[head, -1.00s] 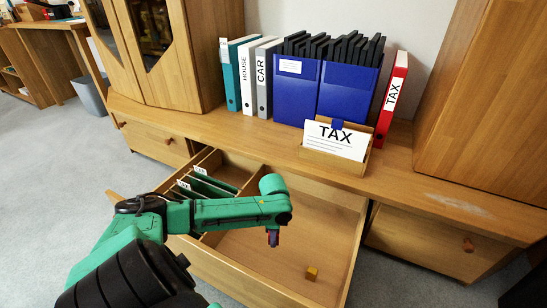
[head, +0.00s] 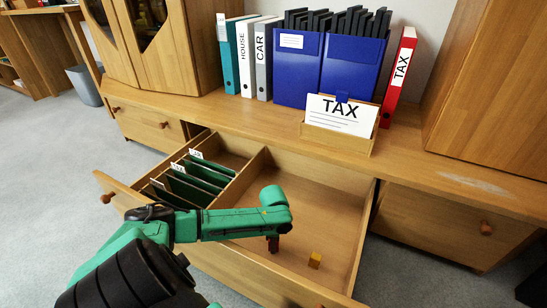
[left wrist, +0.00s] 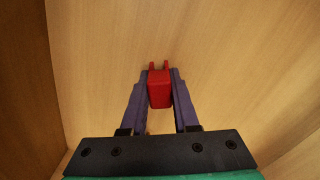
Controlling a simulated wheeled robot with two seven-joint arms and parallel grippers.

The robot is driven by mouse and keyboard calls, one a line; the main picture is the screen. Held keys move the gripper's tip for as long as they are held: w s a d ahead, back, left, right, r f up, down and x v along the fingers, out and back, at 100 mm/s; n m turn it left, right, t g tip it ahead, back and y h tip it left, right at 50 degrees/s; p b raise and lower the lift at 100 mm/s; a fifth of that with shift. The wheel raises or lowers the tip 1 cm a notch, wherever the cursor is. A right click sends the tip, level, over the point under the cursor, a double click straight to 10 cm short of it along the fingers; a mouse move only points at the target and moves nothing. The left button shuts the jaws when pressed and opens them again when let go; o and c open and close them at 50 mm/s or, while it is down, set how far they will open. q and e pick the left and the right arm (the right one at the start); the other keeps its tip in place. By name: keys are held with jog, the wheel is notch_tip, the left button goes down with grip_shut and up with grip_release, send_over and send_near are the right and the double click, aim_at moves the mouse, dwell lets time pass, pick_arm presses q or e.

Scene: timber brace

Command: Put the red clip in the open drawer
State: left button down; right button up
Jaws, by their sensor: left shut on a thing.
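The open drawer (head: 325,213) is pulled out from the long wooden cabinet; its right compartment is wide and mostly bare. My left gripper (head: 273,245) is over this compartment, low and pointing down. In the left wrist view its two purple fingers are shut on the red clip (left wrist: 160,90), with bare wood behind it. In the head view the clip is small and mostly hidden by the fingers. I cannot tell whether the clip touches the drawer floor. My right gripper is not in view.
Green hanging files (head: 195,180) fill part of the left compartment. A card holder marked TAX (head: 338,122), binders and blue file boxes (head: 330,72) stand on the cabinet top.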

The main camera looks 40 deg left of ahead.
pick_arm(q)
jog(key=c, duration=0.7)
grip_release()
